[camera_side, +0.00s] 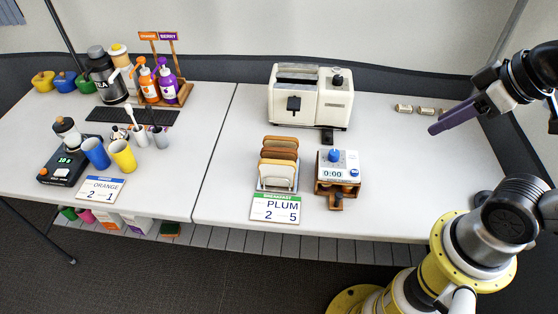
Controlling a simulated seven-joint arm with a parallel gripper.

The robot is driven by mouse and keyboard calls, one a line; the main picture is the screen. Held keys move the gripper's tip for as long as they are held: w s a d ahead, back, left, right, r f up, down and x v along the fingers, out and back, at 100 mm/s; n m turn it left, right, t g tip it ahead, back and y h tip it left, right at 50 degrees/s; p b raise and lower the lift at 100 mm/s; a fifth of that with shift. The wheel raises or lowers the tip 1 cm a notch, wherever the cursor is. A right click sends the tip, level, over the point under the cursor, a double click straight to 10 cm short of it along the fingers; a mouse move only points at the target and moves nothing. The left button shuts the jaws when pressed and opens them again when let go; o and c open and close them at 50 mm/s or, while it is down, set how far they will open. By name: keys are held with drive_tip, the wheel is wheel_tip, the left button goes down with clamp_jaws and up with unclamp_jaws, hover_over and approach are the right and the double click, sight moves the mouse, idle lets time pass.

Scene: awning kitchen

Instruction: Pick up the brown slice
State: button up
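Several bread slices stand upright in a rack (263,187) near the table's front edge. A pale slice (278,178) is at the front. The slices overlap, so their lower parts are hidden. My gripper (434,129) is at the upper right, above the table and well to the right of the rack, touching none of the slices. Its purple finger part shows side-on, and I cannot see a gap between fingers.
A cream toaster (310,96) stands behind the rack. A timer box (338,172) is right of the rack. Small cylinders (420,110) lie near my gripper. Bottles and cups (123,156) stand on the left table.

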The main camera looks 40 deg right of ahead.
drive_tip(key=w+a+r+n+t+y, duration=0.1)
drive_tip(key=w+a+r+n, duration=0.1)
drive_tip(key=w+r+n, duration=0.35)
drive_tip(key=n+g+y, duration=0.2)
drive_tip(key=g, duration=0.2)
hover_over(280, 149)
drive_tip(key=s+d, duration=0.2)
drive_tip(key=f, duration=2.4)
drive_tip(key=shift+a+f, duration=0.25)
drive_tip(key=shift+f, duration=0.1)
drive_tip(key=shift+w+x, duration=0.15)
drive_tip(key=shift+x, duration=1.35)
drive_tip(key=shift+w+x, duration=0.2)
drive_tip(key=shift+x, duration=1.25)
drive_tip(key=shift+f, duration=0.1)
drive_tip(key=shift+c, duration=0.2)
clamp_jaws()
